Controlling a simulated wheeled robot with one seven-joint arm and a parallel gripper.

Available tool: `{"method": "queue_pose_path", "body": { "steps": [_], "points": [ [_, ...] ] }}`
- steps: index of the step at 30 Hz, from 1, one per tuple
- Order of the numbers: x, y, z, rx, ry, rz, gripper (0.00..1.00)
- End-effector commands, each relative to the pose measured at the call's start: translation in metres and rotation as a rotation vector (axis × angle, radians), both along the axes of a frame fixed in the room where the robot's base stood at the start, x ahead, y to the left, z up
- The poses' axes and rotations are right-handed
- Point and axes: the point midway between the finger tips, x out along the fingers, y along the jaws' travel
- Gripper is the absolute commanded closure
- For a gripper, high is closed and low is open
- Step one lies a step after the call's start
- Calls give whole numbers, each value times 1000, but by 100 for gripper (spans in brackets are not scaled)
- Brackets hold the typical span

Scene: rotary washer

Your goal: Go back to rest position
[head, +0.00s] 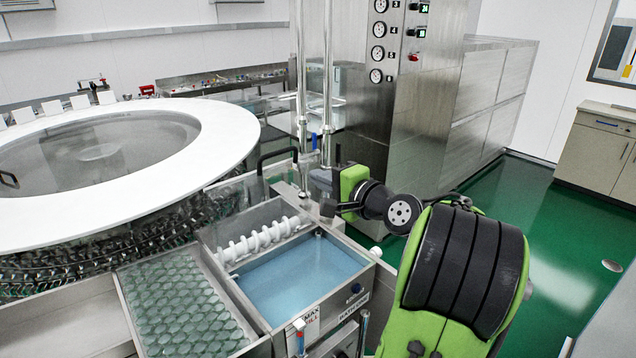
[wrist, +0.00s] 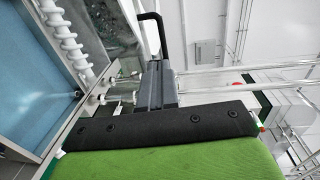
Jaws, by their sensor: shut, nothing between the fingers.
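A black handle (head: 276,156) stands just left of the fingers in the head view. In the wrist view the handle (wrist: 150,17) rises beyond the fingertips; I cannot tell whether they touch.
A blue water basin (head: 300,278) with a white spiral screw (head: 262,240) lies below. A tray of glass vials (head: 185,312) is to its left. The round white-rimmed washer (head: 235,140) fills the left. A steel cabinet (head: 400,120) stands behind. Green floor (head: 545,220) is free at right.

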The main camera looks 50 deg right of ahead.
Motion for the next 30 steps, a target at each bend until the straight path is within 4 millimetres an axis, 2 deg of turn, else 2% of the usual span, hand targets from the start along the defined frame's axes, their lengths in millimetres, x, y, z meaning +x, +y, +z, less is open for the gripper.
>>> {"method": "queue_pose_path", "body": {
  "steps": [9, 11, 14, 17, 18, 19, 21, 23, 24, 26, 27, 30],
  "points": [
    [-2, 1, 1, -1, 0, 1, 100],
    [2, 7, 0, -15, 16, 14, 100],
    [21, 48, -12, -114, 120, 93, 100],
    [37, 125, -35, -323, 310, 244, 100],
    [35, 155, -46, -421, 388, 308, 100],
    [31, 176, -53, -492, 441, 355, 100],
    [13, 220, -68, -654, 548, 460, 100],
    [-9, 250, -80, -787, 627, 547, 100],
    [-27, 267, -87, -873, 670, 603, 100],
    [-58, 287, -97, -993, 727, 686, 100],
    [-79, 297, -103, -1065, 757, 739, 100],
    [-127, 308, -118, -1209, 809, 859, 100]
  ]
}}
